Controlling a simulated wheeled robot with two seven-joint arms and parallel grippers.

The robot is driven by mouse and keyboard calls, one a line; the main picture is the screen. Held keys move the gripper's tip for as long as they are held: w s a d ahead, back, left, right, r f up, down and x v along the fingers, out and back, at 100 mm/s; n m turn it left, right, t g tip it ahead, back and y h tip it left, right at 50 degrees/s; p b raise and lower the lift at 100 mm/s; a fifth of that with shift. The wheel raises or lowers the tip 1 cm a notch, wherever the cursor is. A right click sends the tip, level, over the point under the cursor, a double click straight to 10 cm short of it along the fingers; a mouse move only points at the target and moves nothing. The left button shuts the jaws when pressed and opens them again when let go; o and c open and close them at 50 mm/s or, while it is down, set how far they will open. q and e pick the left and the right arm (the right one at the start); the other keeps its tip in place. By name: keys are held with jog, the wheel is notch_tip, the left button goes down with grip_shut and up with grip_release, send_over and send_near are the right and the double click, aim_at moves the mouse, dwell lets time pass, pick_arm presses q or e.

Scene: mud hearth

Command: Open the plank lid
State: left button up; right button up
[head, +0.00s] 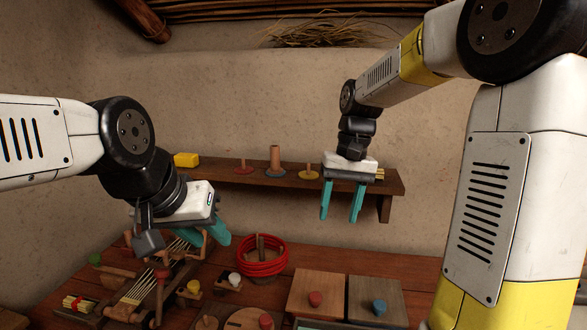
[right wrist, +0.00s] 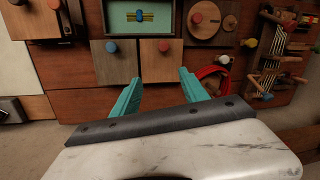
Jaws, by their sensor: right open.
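Two square wooden lids with knobs lie side by side on the table in the head view: a lighter brown one (head: 331,278) with a red knob (head: 315,298) and a greyer one (head: 362,288) with a blue knob (head: 379,306). I cannot tell which is the plank lid. Both look closed. In the right wrist view the red-knob lid (right wrist: 150,68) and blue-knob lid (right wrist: 112,66) lie beyond my right gripper's fingertips. My right gripper (head: 341,214) is open and empty, pointing down above the table. My left gripper (head: 222,240) hangs at the left; its finger gap is hidden.
A shelf (head: 390,186) with a yellow block (head: 186,159) and several pegged discs runs along the wall. A red coil (head: 262,268) and a wooden frame with pale rods (head: 150,285) stand at the left. A teal-lined compartment (right wrist: 117,27) holds a yellow bundle.

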jog(key=s+d+r+t, duration=0.2)
jog(key=s+t, duration=0.2)
jog(key=s, duration=0.4)
jog(key=s+d+r+t, duration=0.2)
jog(key=s+t, duration=0.1)
jog(key=s, duration=0.4)
jog(key=g+h, duration=0.2)
jog(key=g, duration=0.4)
send_near(316, 295)
jog(key=shift+d, duration=0.15)
notch_tip(316, 295, down, 8)
jog(key=shift+f, duration=0.2)
grip_shut()
dwell(0.6)
